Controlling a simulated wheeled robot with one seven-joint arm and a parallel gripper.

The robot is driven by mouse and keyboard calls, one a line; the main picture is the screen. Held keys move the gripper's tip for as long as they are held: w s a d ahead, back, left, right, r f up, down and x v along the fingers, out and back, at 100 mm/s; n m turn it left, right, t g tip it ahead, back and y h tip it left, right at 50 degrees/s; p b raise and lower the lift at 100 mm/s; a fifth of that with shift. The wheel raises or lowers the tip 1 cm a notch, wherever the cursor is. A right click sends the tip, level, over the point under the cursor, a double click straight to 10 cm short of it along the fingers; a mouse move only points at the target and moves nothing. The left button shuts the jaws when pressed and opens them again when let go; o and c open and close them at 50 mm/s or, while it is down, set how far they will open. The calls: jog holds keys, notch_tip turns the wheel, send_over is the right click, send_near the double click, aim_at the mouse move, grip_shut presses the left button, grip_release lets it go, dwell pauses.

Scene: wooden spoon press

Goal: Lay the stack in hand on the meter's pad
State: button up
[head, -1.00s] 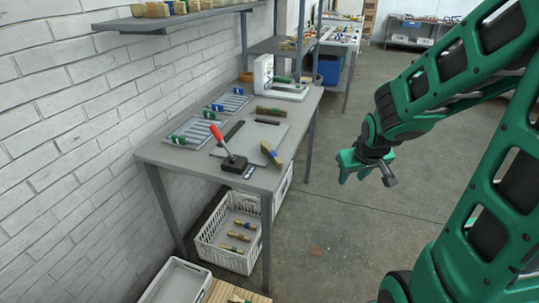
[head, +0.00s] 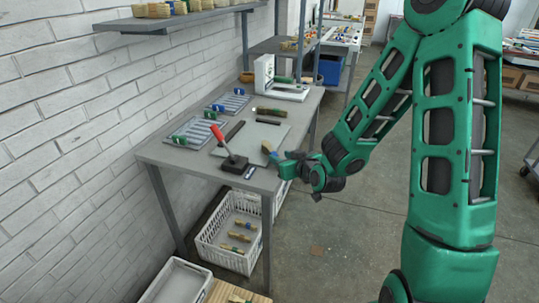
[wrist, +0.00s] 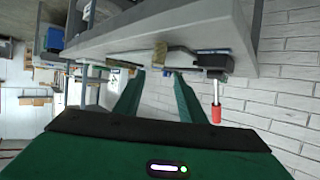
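My gripper (head: 283,161) is at the table's front right edge in the head view. In the wrist view its two green fingers (wrist: 157,78) are apart with nothing between them, so no stack is in hand. A brown and yellow bundle with a blue part (head: 267,147) lies on the table just beyond the fingertips, partly hidden by the gripper in the head view. It also shows beyond the fingers in the wrist view (wrist: 160,54). A white upright device with a flat base (head: 264,75) stands at the table's far end; I cannot tell if it is the meter.
The grey table (head: 180,155) holds a red-handled lever on a black base (head: 233,163), a small dark device (head: 249,172), slotted racks (head: 195,132) and a brown bundle (head: 270,111). A white crate (head: 228,240) sits below. The floor to the right is open.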

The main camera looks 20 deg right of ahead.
aim_at(275, 154)
jog(key=shift+x, duration=2.45)
jog(key=shift+d+x, duration=0.2)
jog(key=shift+x, duration=1.1)
jog(key=shift+d+x, duration=0.15)
jog(key=shift+x, duration=1.15)
jog(key=shift+f, duration=0.15)
grip_shut()
